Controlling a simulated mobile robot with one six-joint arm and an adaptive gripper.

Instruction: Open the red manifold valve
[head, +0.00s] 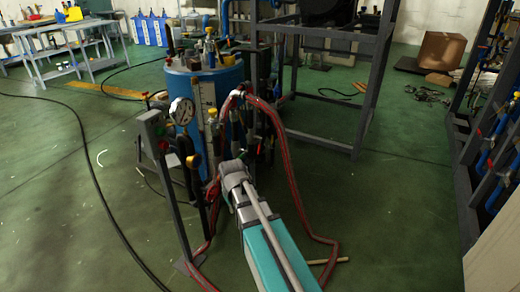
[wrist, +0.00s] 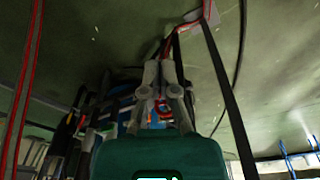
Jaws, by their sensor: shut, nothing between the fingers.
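My gripper (wrist: 164,66) is in the middle of the wrist view, its grey fingers pointing up the picture, shut and empty. A red ring-shaped part (wrist: 163,107) shows through the gap between the finger links, with orange and blue parts around it; I cannot tell whether it is the red manifold valve or whether the fingers touch it. In the head view my teal arm reaches toward the gauge stand (head: 150,150) in front of the blue tank (head: 212,95). The fingers are hidden there behind my wrist. A small red part (head: 213,190) shows just left of my wrist.
Red hoses (head: 285,150) loop beside and behind my arm. A grey metal frame (head: 325,145) is behind to the right. A black cable (head: 95,185) crosses the open green floor at left.

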